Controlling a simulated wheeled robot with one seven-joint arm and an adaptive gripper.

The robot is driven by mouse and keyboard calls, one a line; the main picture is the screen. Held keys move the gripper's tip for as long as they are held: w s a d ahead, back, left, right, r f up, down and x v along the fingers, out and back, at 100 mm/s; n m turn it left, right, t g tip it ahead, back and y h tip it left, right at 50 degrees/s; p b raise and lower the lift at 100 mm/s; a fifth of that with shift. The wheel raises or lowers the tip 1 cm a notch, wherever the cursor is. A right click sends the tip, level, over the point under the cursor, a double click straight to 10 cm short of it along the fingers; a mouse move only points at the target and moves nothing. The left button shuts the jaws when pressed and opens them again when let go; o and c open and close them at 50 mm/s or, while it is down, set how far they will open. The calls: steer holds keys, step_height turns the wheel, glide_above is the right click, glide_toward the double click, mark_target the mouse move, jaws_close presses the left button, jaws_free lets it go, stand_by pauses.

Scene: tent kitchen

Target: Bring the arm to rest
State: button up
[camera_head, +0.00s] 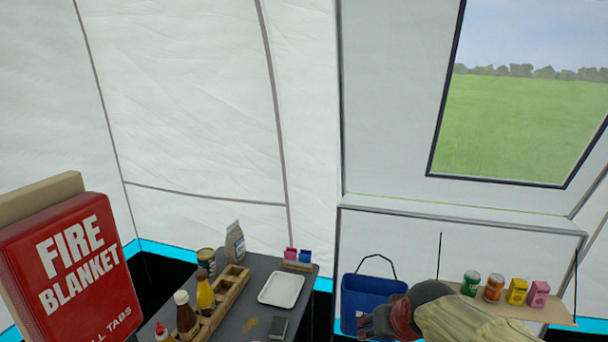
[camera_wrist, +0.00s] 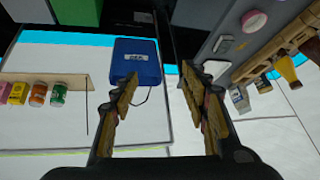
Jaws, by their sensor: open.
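A blue bin (camera_head: 365,295) stands right of the dark table (camera_head: 245,322). The table holds a white tray (camera_head: 281,290), a wooden rack (camera_head: 226,303) with bottles, and small packets. A shelf (camera_head: 555,312) carries cans and boxes. A red fire blanket box (camera_head: 70,270) is at left.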

steer(key=s+d+r, duration=0.1)
steer(key=s, duration=0.9)
steer(key=s+d+r+g+p, duration=0.1)
steer(key=s+r, duration=0.1)
steer(key=s, duration=0.9)
steer(key=shift+s+d+n+h, duration=0.2)
steer(key=shift+s+n+h, duration=0.1)
steer(key=shift+r, duration=0.1)
